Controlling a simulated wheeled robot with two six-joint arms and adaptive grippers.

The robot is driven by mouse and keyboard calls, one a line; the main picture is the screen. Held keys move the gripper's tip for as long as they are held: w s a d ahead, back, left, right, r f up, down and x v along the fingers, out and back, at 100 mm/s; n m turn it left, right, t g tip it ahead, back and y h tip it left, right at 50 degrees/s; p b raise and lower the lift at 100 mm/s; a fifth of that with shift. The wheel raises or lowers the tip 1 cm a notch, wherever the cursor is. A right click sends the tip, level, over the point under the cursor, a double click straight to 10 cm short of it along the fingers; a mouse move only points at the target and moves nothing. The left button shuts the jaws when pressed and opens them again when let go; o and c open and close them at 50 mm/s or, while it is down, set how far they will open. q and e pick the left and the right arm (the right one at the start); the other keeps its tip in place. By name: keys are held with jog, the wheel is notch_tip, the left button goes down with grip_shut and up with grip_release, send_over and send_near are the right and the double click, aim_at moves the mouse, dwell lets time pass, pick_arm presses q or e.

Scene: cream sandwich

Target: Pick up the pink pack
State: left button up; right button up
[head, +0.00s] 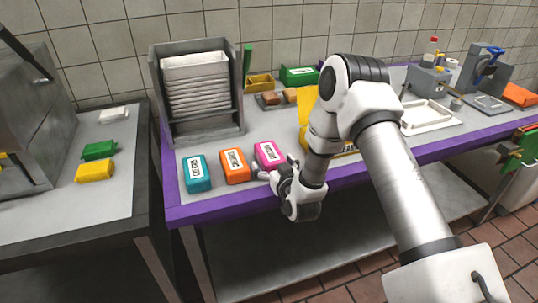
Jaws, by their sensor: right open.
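The pink pack (269,153) with a white label lies on the grey table top near the purple front edge. It is the rightmost of three packs in a row, after a teal pack (196,174) and an orange pack (234,166). My right gripper (268,173) is open at the near side of the pink pack. Its fingers are small in view, and I cannot tell whether they touch the pack. My left gripper is not in view.
A grey rack (240,88) with stacked white trays stands behind the packs. A yellow item (308,102) is partly hidden by my right arm. Green and yellow packs lie on the left counter (52,215). A white tray (428,117) sits further right.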

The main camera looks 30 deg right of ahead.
jog(key=shift+w+d+f, duration=0.25)
jog(key=shift+w+f, duration=0.1)
jog(key=shift+w, duration=0.3)
jog(key=shift+s+a+r, duration=0.1)
jog(key=shift+s+r, duration=0.2)
jog(key=c, duration=1.3)
jog(key=shift+o, duration=0.2)
